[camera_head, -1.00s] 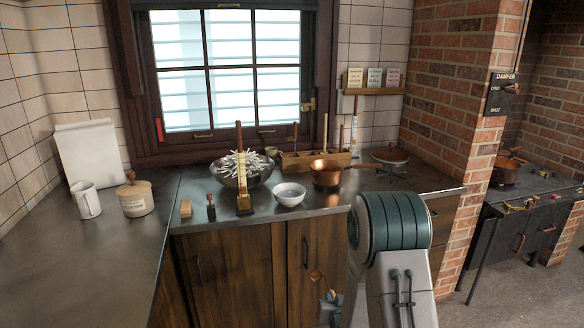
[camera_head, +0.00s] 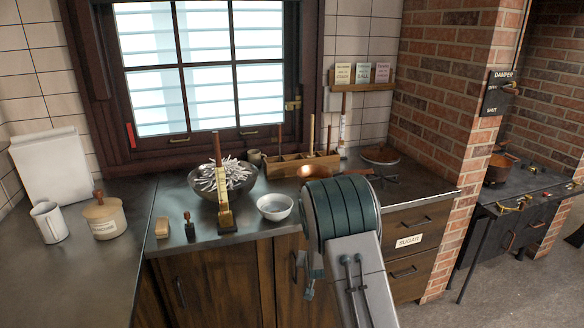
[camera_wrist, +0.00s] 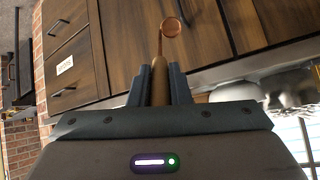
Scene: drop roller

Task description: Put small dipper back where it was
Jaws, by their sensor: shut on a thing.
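The small dipper has a wooden handle and a round copper cup (camera_wrist: 171,27). In the wrist view my gripper (camera_wrist: 160,82) is shut on its handle, with the cup beyond the fingertips, against the brown cabinet fronts. In the head view my gripper (camera_head: 312,278) shows only in part beside my arm, low in front of the cabinets, and the dipper is hidden there. A wooden rack (camera_head: 290,172) with upright handles stands at the back of the counter under the window.
A lidded jar (camera_head: 103,218) and mug (camera_head: 49,223) stand left. Brick wall (camera_head: 440,110) closes the right side.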

